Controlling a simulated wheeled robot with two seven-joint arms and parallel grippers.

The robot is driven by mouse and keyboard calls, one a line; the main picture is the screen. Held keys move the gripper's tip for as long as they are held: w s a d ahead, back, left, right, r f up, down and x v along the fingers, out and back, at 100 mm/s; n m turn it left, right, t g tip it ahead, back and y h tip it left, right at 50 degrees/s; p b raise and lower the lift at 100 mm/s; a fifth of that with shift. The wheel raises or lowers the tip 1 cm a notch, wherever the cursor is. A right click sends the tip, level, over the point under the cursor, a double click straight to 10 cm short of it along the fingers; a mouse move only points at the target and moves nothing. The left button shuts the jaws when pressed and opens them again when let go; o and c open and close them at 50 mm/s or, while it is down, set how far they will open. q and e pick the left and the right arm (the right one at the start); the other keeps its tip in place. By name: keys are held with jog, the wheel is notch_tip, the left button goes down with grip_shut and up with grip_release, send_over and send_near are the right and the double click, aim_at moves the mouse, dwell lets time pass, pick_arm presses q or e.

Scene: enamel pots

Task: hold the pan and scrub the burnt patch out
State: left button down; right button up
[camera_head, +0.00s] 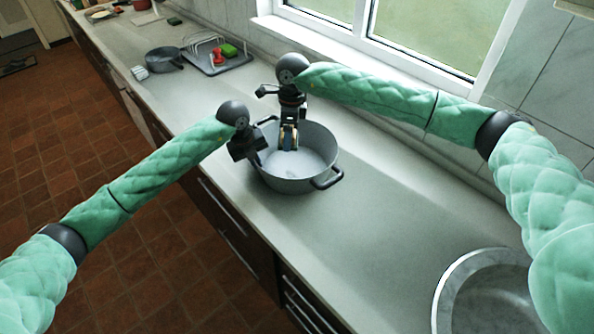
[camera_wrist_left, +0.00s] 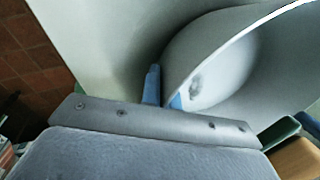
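The grey enamel pan (camera_head: 324,155), with black side handles, stands on the counter. My left gripper (camera_head: 258,160) is at its left rim. In the left wrist view, blue fingertips (camera_wrist_left: 164,92) lie close on either side of the pan wall (camera_wrist_left: 205,38), shut on it. A small dark burnt patch (camera_wrist_left: 195,87) shows on the pan's pale inside. My right gripper (camera_head: 289,140) points down into the pan near its far side. Something yellowish shows between its fingers; I cannot tell whether it is held or whether it touches the pan floor.
A tray (camera_head: 207,68) with a rack, a green block (camera_head: 228,50) and a red item (camera_head: 218,57) stands farther along the counter. A round metal basin (camera_head: 480,290) is near right. The counter (camera_head: 375,220) between is clear.

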send_over(288, 171)
jog(key=shift+w+d+f, duration=0.1)
jog(key=shift+f, duration=2.35)
jog(key=shift+w+d+f, duration=0.1)
jog(key=shift+f, duration=2.3)
jog(key=shift+f, duration=1.45)
jog(key=shift+s+d, duration=0.5)
jog(key=shift+s, duration=0.3)
jog(key=shift+s+d, duration=0.5)
jog(key=shift+s, duration=0.3)
jog(key=shift+s+d, duration=0.5)
jog(key=shift+s, duration=0.3)
jog(key=shift+f, duration=0.1)
jog(key=shift+w+a, duration=0.85)
jog(key=shift+w, duration=0.3)
jog(key=shift+w+a, duration=0.8)
jog(key=shift+w, duration=0.35)
jog(key=shift+d+r, duration=0.15)
jog(key=shift+r, duration=6.4)
